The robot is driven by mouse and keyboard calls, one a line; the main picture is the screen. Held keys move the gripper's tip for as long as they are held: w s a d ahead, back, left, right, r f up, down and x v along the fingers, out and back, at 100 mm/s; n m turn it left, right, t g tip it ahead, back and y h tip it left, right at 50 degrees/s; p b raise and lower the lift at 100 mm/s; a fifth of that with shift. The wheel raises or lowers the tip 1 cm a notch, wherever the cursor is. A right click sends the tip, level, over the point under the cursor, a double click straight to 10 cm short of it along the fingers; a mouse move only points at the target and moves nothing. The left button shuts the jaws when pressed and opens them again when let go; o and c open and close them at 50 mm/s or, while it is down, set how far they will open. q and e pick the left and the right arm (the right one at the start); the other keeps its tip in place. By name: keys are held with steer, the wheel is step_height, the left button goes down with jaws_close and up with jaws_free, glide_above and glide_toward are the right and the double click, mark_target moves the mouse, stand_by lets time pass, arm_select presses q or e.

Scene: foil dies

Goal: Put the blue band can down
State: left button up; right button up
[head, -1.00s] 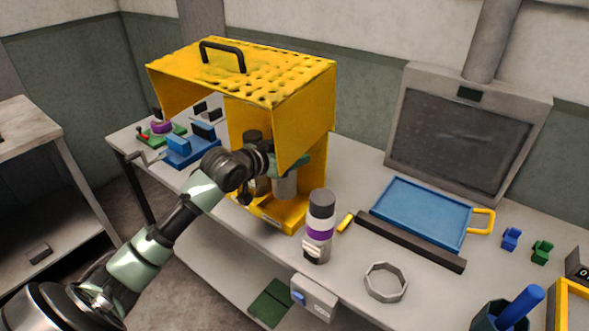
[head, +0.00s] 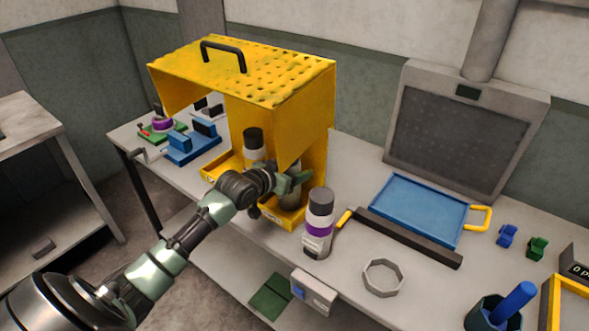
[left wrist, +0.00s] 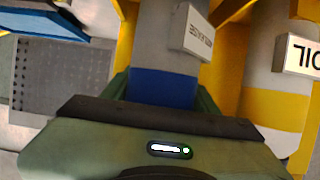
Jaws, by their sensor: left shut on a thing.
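The blue band can (left wrist: 165,88) is a grey cylinder with a blue band and a small white label. It stands between the jaws of my left gripper (left wrist: 160,100), which is shut on it. In the head view my left gripper (head: 291,183) is under the hood of the yellow cabinet (head: 305,115), at its right side, with the can (head: 292,194) mostly hidden behind it. I cannot tell whether the can's base touches the cabinet's floor tray. My right gripper is not in view.
A yellow band can (left wrist: 275,105) stands in the cabinet's left part, also seen in the head view (head: 253,143). A purple band can (head: 319,228) stands on the table just right of the cabinet. A blue tray (head: 420,208) and a grey ring (head: 382,293) lie further right.

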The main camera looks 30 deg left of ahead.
arm_select(q)
steer(key=o, duration=1.6)
steer(key=shift+b+v, duration=0.55)
steer(key=shift+v, duration=5.5)
